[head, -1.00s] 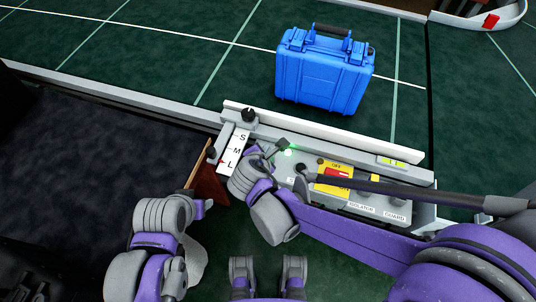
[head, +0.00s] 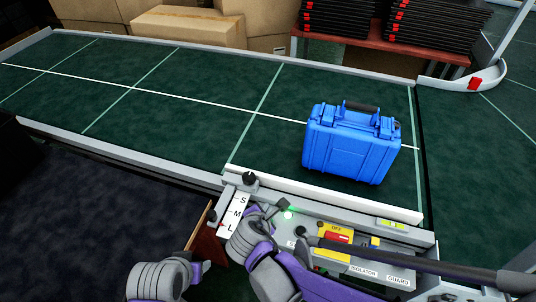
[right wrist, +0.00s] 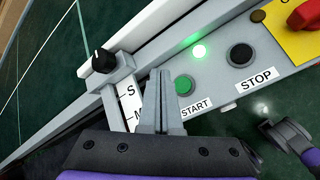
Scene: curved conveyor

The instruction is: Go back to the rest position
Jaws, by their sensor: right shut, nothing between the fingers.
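My right gripper (head: 270,212) is over the left end of the grey control panel (head: 318,254), beside the S-M-L size scale (head: 234,217). In the right wrist view my right gripper (right wrist: 158,80) is shut and empty, its fingers beside the green START button (right wrist: 183,84). I cannot tell from the views whether it touches the panel. A green lamp (right wrist: 199,51) is lit above the buttons. Part of my left arm shows at the bottom left of the head view, but its fingers are not visible.
A blue case (head: 350,145) stands on the green conveyor (head: 190,100) behind the white guide rail (head: 330,194). The black STOP button (right wrist: 242,55) and a red switch on a yellow plate (head: 337,238) are on the panel. Cardboard boxes (head: 188,27) and stacked black trays (head: 435,25) stand behind.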

